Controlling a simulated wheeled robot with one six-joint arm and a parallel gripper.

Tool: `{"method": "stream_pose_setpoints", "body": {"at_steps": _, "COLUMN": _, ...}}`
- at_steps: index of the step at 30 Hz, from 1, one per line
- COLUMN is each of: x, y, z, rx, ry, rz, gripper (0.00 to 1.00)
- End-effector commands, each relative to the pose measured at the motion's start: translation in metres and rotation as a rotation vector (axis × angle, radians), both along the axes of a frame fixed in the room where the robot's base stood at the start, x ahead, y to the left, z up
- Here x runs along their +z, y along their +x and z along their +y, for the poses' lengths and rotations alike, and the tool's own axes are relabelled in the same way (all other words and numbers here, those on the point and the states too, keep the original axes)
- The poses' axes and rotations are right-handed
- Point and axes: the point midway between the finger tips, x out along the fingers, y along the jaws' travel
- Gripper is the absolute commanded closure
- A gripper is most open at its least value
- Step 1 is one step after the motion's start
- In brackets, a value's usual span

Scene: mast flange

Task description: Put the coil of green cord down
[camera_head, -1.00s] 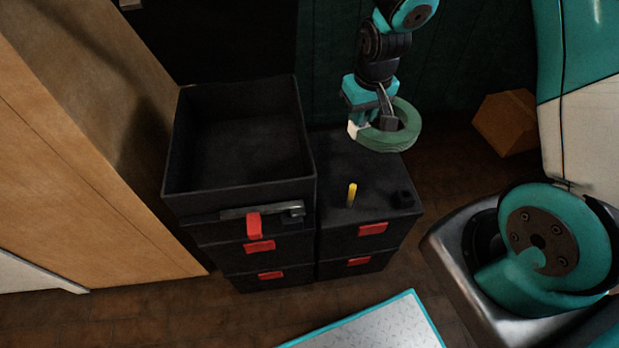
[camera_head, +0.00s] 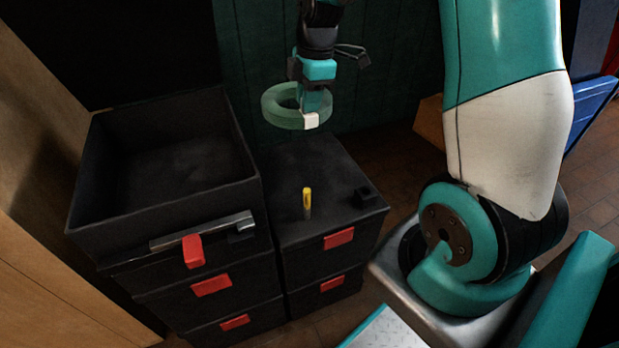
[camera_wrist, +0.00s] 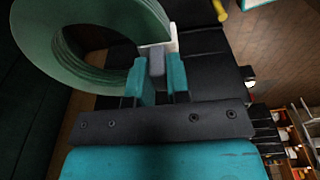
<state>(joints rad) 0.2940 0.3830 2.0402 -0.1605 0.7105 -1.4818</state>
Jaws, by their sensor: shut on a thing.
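The coil of green cord (camera_head: 277,110) is a ring with a white band (camera_head: 310,121) on its near side. My gripper (camera_head: 313,108) is shut on the coil at this band, and the coil hangs roughly level in the air above the far part of the lower black cabinet top (camera_head: 290,165). In the wrist view the coil (camera_wrist: 90,75) fills the upper left, and my gripper's teal fingers (camera_wrist: 158,75) close on it beside the white band (camera_wrist: 170,40). Part of the ring is hidden behind the gripper.
An open, empty black bin (camera_head: 80,215) tops the red-handled drawers at left. A brown box (camera_head: 430,122) lies behind at right.

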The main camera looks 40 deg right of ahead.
Motion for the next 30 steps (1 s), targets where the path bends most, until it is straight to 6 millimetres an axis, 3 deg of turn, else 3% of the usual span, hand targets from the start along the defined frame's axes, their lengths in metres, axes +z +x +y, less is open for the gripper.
{"method": "stream_pose_setpoints", "body": {"at_steps": 3, "x": -0.036, "y": -0.001, "z": 0.001, "rx": 0.0, "ry": 0.002, "rz": 0.007, "gripper": 1.0}}
{"method": "stream_pose_setpoints", "body": {"at_steps": 12, "x": -0.118, "y": -0.001, "z": 0.001, "rx": 0.0, "ry": 0.0, "rz": 0.005, "gripper": 1.0}}
{"method": "stream_pose_setpoints", "body": {"at_steps": 30, "x": -0.186, "y": 0.0, "z": 0.001, "rx": -0.002, "ry": 0.0, "rz": 0.002, "gripper": 1.0}}
